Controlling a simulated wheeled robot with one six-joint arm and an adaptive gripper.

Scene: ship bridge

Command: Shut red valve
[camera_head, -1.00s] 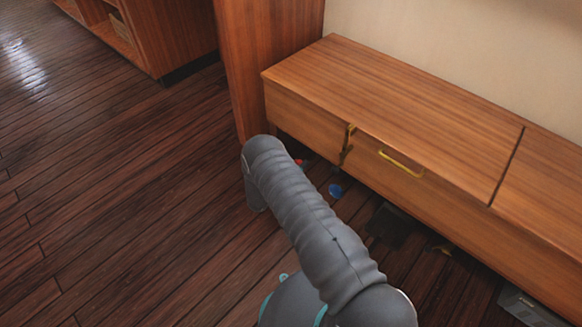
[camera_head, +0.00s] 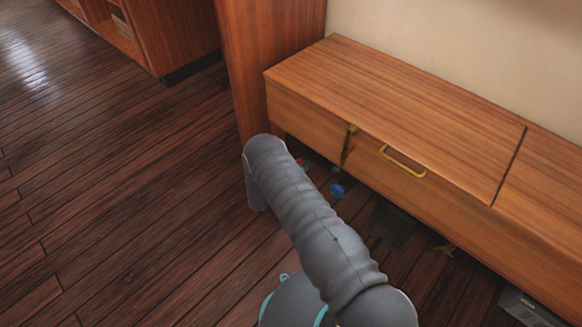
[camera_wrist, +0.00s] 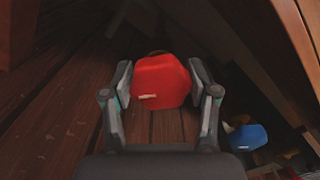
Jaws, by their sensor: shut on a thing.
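The red valve (camera_wrist: 161,82) shows as a rounded red knob with a small pale mark, in the middle of the wrist view. My gripper (camera_wrist: 160,84) has one finger on each side of it and is shut on it. In the head view only a small bit of red (camera_head: 299,161) shows beside my arm, under the bench. My gripper is hidden behind my grey arm in that view.
A blue knob (camera_wrist: 247,137) is close by on the right in the wrist view; it also shows in the head view (camera_head: 337,190). A wooden bench (camera_head: 400,110) with a yellow handle (camera_head: 402,162) overhangs this spot. The wooden floor (camera_head: 120,220) at left is clear.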

